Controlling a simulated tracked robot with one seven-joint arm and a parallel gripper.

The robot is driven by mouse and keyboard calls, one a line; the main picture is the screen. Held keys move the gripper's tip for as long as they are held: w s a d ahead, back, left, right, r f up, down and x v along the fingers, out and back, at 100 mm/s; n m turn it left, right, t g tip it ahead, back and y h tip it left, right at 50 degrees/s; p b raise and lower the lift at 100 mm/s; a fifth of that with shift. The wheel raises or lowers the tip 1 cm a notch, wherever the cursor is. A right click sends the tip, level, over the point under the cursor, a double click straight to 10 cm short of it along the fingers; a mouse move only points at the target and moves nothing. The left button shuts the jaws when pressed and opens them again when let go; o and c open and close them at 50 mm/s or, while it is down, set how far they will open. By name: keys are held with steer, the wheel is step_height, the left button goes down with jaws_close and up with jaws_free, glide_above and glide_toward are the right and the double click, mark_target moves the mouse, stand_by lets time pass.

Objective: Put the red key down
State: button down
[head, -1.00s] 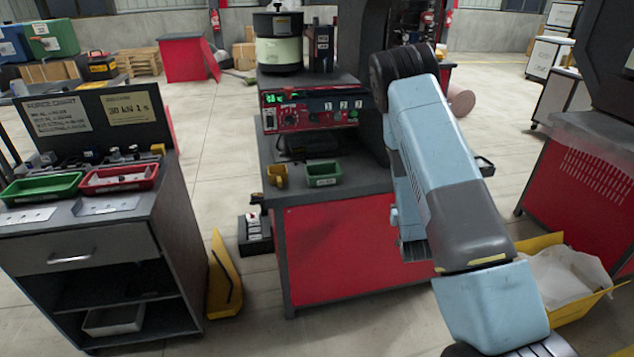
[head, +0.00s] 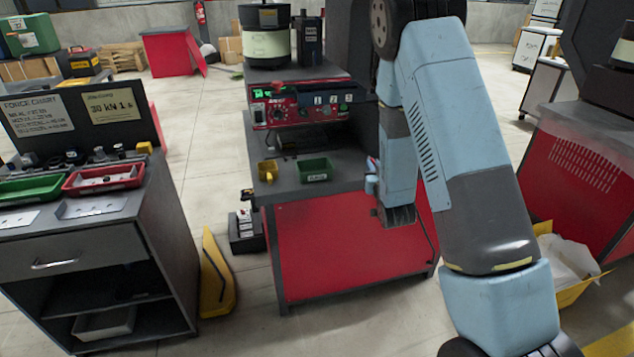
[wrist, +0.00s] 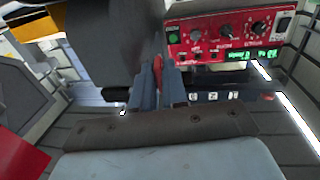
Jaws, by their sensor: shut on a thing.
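My gripper (wrist: 159,88) shows in the wrist view with its two blue-grey fingers close together. A small red piece, the red key (wrist: 158,64), sticks out between the fingertips. Most of the key is hidden by the fingers. The key appears held clear of any surface, but its height cannot be told. In the head view my arm hangs at the right of the middle bench (head: 345,250), and my fingers and the key cannot be made out clearly.
A red control box (head: 305,103) stands on the middle bench and also shows in the wrist view (wrist: 226,36). A cabinet (head: 170,240) with red tray (head: 103,181) is left.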

steer(key=s+a+r+n+y, duration=0.25)
steer(key=a+r, duration=0.35)
steer(key=r, duration=0.3)
steer(key=shift+m, duration=0.35)
steer(key=shift+w+a+f, duration=1.55)
steer(key=shift+a+f, duration=0.25)
steer(key=shift+f, duration=0.3)
steer(key=shift+w+a+f, duration=1.55)
steer(key=shift+a+f, duration=0.3)
steer(key=shift+f, duration=0.3)
steer(key=shift+w+a+f, duration=1.55)
steer(key=shift+a+f, duration=0.25)
steer(key=shift+f, duration=0.3)
steer(key=shift+f, duration=0.6)
steer(key=c, duration=1.1)
jaws_free()
steer(key=shift+c, duration=0.2)
